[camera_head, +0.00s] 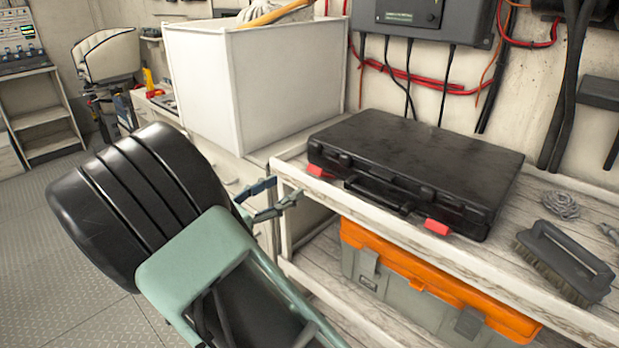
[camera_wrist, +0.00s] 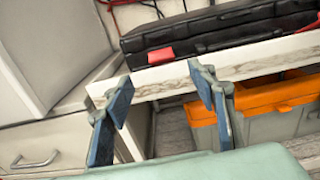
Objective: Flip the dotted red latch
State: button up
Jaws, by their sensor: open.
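A black hard case (camera_head: 415,165) lies flat and closed on the upper shelf, with a carry handle on its front. Its front has a left red latch (camera_head: 320,171) and a right red latch (camera_head: 437,227). No dot is clear on either. One red latch, seemingly the left, shows in the wrist view (camera_wrist: 161,56), on the front of the case (camera_wrist: 220,35). My gripper (camera_head: 277,198) is open and empty, left of the case near the shelf's front left corner. In the wrist view its blue-padded fingers (camera_wrist: 160,90) stand apart, below the latch and not touching it.
The white shelf edge (camera_head: 400,236) runs in front of the case. An orange-lidded toolbox (camera_head: 430,285) sits on the lower shelf. A white bin (camera_head: 255,85) stands left of the case. A brush (camera_head: 565,262) and coiled cord (camera_head: 560,205) lie to its right.

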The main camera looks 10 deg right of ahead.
aim_at(314, 170)
jog(key=b+x, duration=0.1)
jog(key=x, duration=0.8)
jog(key=shift+d, duration=0.25)
jog(key=shift+c, duration=0.2)
jog(key=c, duration=1.1)
jog(key=shift+r, duration=0.15)
